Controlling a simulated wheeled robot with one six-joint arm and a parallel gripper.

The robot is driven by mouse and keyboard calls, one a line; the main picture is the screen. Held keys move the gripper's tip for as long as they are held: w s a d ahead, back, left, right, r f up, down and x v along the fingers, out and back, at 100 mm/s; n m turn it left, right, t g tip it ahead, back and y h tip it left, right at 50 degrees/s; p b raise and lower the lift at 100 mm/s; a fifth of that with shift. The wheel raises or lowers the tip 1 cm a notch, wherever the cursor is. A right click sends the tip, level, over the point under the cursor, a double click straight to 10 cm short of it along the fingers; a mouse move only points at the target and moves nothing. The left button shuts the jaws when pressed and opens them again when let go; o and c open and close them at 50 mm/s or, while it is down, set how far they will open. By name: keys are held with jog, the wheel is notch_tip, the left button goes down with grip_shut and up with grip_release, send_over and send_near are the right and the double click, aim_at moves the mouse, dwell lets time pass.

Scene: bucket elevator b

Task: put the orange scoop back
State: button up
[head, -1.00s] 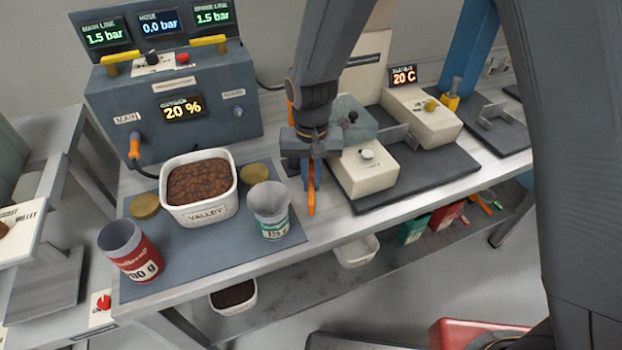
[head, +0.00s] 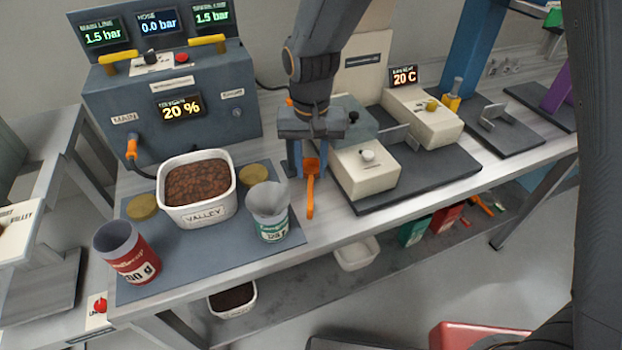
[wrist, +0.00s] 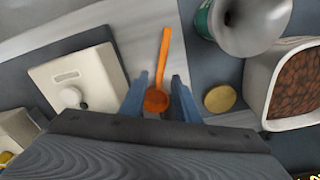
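The orange scoop (head: 310,197) lies on the bare grey bench strip between the blue-grey mat and the dark board. Its handle points toward the bench's front edge. In the wrist view the scoop (wrist: 165,55) shows with its round bowl near my gripper and its handle pointing away. My gripper (head: 307,168) is over the bowl end, pointing down. In the wrist view my gripper (wrist: 160,88) has its two blue fingers apart, one on each side of the scoop, with visible gaps. Part of the bowl end is hidden by my gripper in the head view.
The white VALLEY tub (head: 197,215) of brown beans, a green-labelled cup (head: 271,225) and a red cup (head: 126,262) stand left on the mat (head: 160,272). A cream weighing device (head: 366,178) stands close right on the dark board. The bench's front edge is near.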

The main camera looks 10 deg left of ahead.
aim_at(311, 183)
notch_tip(311, 183, up, 7)
jog(key=b, duration=0.1)
jog(key=s+d+f, duration=0.1)
jog(key=s+d, duration=0.2)
jog(key=d, duration=0.6)
jog(key=s+d+f+m, duration=0.1)
jog(key=s+d, duration=0.1)
jog(key=d, duration=0.7)
jog(key=s+d+f, duration=0.2)
jog(key=s+d, duration=0.1)
jog(key=d, duration=0.7)
jog(key=shift+s+m+t, duration=0.3)
jog(key=shift+m, duration=0.1)
jog(key=shift+o, duration=0.5)
jog(key=shift+d, duration=0.1)
jog(key=shift+d, duration=0.1)
